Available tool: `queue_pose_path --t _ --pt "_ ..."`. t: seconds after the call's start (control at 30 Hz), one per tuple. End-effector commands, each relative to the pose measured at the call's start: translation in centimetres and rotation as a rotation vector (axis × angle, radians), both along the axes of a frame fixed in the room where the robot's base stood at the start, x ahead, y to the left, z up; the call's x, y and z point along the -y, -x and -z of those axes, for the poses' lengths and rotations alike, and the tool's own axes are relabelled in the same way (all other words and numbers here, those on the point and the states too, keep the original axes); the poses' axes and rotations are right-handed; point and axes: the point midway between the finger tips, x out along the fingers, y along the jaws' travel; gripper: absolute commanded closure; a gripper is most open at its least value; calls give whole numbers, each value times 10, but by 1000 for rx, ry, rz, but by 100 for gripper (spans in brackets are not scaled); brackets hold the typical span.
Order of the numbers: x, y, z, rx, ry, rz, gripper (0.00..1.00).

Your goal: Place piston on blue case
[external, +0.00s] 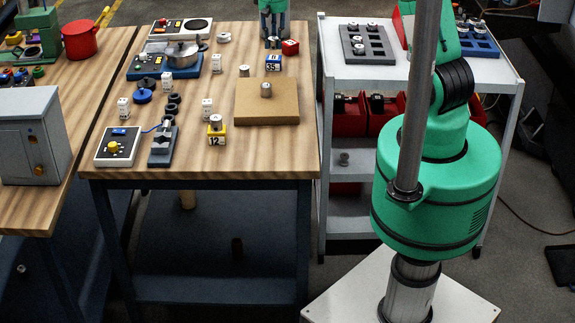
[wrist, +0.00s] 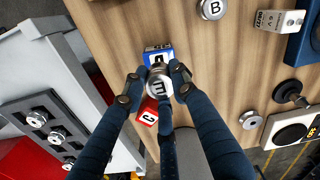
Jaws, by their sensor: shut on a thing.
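The blue case (external: 273,64), a small blue cube with white labels, sits at the back right of the wooden table. In the wrist view the blue case (wrist: 154,51) shows just beyond my fingertips, partly covered by what I hold. My gripper (wrist: 157,84) is shut on a silver round piston (wrist: 160,80) with a dark letter on its top. In the external view my gripper (external: 273,41) points down close behind the blue case. I cannot tell whether the piston touches the case.
A red cube (external: 290,46) stands close beside the blue case. A brown block (external: 254,110) with a silver piston on it and a yellow cube (external: 214,138) topped by another are nearer the front. The white cart (external: 420,74) with trays stands to the right.

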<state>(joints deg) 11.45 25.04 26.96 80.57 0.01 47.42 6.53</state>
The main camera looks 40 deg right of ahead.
Motion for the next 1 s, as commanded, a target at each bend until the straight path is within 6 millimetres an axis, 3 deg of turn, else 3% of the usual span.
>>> queue_pose_path --t 0.37,0.83,0.87,0.93,1.0 --pt "0 0 33 0 0 0 100" --pt "0 0 38 0 0 0 100" --pt "0 0 38 0 0 0 69" --pt "0 0 37 0 0 0 55" --pt "0 0 37 0 0 0 54"
